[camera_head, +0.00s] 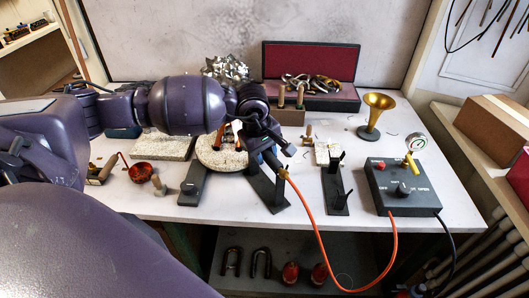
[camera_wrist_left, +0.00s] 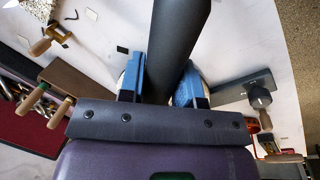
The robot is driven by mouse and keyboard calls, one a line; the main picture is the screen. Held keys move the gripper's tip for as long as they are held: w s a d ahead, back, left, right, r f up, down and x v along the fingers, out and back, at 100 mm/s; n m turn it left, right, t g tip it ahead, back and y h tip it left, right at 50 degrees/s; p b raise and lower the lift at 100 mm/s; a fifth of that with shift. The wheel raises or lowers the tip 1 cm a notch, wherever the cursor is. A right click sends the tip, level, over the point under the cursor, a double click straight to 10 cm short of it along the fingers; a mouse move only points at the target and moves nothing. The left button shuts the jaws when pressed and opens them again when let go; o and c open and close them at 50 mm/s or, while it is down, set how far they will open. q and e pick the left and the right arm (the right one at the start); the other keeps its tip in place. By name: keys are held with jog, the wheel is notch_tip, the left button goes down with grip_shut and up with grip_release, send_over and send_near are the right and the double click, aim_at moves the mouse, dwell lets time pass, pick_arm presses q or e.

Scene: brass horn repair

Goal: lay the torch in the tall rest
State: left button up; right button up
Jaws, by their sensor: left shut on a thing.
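My left gripper (camera_head: 262,143) is shut on the torch (camera_head: 272,160), above the middle of the bench. The torch's brass hose end points down toward the front, with an orange hose (camera_head: 312,215) on it. In the left wrist view the torch is a dark cylinder (camera_wrist_left: 178,45) between the blue fingers (camera_wrist_left: 160,88). A dark rest with two uprights (camera_head: 334,187) stands to the right of the gripper, apart from the torch. Another dark base plate (camera_head: 268,193) lies under the gripper and is partly hidden. I cannot tell for sure which one is the tall rest.
A control box (camera_head: 402,187) with a gauge stands at the right; the hose hangs past the bench's front edge to it. A brass bell (camera_head: 374,115) stands behind.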

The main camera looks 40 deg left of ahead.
dwell(0.3)
pick_arm(q)
jog(key=o, duration=1)
jog(key=o, duration=0.5)
